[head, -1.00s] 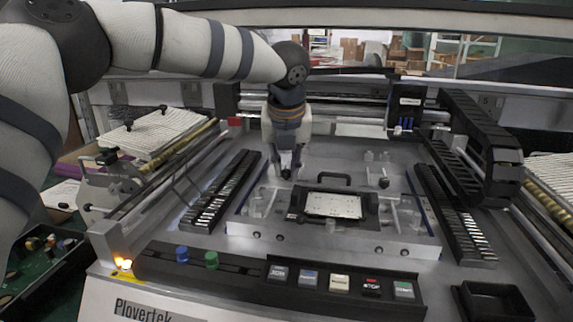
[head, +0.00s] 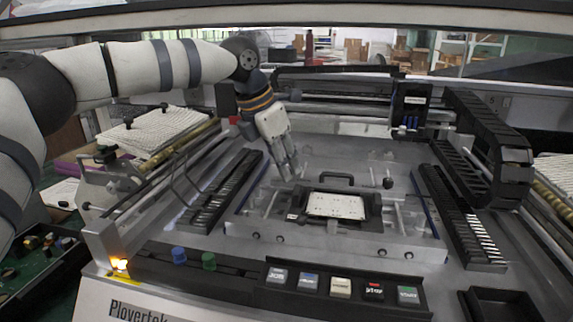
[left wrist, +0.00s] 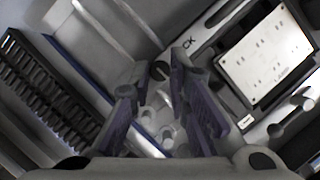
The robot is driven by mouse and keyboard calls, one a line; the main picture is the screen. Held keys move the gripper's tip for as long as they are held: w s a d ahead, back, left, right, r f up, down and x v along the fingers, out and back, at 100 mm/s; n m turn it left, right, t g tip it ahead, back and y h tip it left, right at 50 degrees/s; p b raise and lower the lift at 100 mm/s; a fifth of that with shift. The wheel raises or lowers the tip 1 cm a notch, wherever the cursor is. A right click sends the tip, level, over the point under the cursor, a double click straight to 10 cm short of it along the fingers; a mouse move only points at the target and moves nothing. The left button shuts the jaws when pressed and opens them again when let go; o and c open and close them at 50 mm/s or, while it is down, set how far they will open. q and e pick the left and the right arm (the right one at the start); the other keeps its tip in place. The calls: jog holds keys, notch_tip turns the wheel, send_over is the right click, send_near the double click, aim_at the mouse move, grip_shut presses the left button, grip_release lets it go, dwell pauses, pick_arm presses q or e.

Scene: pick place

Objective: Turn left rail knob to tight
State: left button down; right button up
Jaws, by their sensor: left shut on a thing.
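My left gripper (head: 291,172) reaches down at a tilt to the left rail of the fixture, behind and left of the white board (head: 336,206). In the left wrist view its two purple-grey fingers (left wrist: 160,72) close around a small dark round knob (left wrist: 160,69), the left rail knob. In the head view the fingers hide this knob. A matching dark knob (head: 388,183) stands on the right rail. The knob's marking for tight cannot be read. My right gripper is not in view.
A black handle (head: 334,178) stands behind the board in its black frame. Black slotted racks (head: 212,195) and (head: 462,220) flank the fixture. A cable chain (head: 490,140) and a carriage (head: 409,107) stand at the back right. A button panel (head: 335,284) lines the front.

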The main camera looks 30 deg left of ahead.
pick_arm(q)
jog(key=m, duration=0.1)
jog(key=m+g+h+b, duration=0.1)
jog(key=m, duration=0.1)
jog(key=shift+w+a+f, duration=0.1)
jog(key=shift+f, duration=0.1)
jog(key=shift+r+m+g+h+b, duration=0.1)
jog(key=shift+m+g+h+b, duration=0.25)
jog(key=shift+m, duration=1.15)
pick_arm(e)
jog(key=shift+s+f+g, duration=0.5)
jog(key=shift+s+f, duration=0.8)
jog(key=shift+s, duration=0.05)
pick_arm(q)
jog(key=shift+m, duration=0.3)
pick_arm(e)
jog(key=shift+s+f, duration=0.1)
pick_arm(q)
jog(key=shift+a, duration=0.1)
jog(key=c, duration=1.5)
grip_release()
jog(key=shift+r, duration=0.1)
jog(key=v, duration=1.2)
